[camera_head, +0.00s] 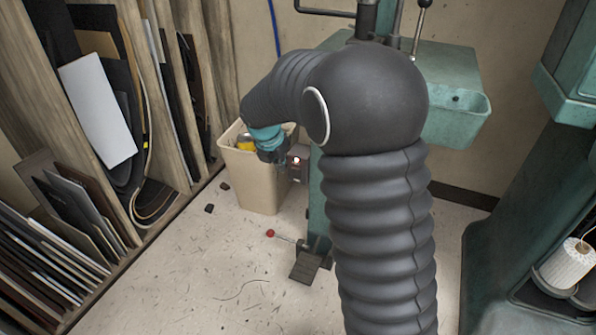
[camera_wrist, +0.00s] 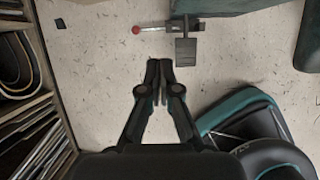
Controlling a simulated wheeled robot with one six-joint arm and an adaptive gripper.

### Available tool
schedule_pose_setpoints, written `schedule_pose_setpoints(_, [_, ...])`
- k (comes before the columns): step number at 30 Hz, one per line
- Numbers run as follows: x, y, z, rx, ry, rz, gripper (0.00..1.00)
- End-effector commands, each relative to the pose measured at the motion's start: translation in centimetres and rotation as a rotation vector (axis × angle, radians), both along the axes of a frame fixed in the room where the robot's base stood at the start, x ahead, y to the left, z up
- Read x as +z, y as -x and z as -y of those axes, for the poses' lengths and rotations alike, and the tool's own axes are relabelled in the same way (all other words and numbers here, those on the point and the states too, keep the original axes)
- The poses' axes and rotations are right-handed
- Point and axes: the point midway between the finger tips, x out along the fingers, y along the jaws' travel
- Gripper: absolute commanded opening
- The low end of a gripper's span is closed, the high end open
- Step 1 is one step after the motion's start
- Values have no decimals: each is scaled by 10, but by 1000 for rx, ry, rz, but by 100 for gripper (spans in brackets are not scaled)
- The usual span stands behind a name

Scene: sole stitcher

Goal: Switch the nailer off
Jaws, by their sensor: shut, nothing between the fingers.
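The green machine (camera_head: 455,65) that I take for the nailer stands against the back wall, largely hidden behind my arm. The switch box does not show in the wrist view. A pedal (camera_wrist: 186,51) lies beyond the fingertips.
A beige bin (camera_head: 262,192) stands behind and left of my gripper. A red-knobbed lever (camera_head: 271,233) sticks out low by the pedal. Wooden racks (camera_head: 172,100) with sheets line the left. Another green machine (camera_head: 515,215) with a thread spool stands right. The front-left floor is mostly clear.

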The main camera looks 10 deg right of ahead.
Motion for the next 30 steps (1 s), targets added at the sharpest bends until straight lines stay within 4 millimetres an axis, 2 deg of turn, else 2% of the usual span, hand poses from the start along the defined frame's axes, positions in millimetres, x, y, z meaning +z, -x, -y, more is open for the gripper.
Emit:
schedule_pose_setpoints(11, [0, 0, 3, 17, 7, -6, 0])
schedule_pose_setpoints(16, [-8, -2, 5, 14, 7, -8, 0])
schedule_pose_setpoints(20, [-25, -7, 9, 13, 7, -9, 0])
schedule_pose_setpoints(30, [-84, -26, 23, 12, 6, -8, 0])
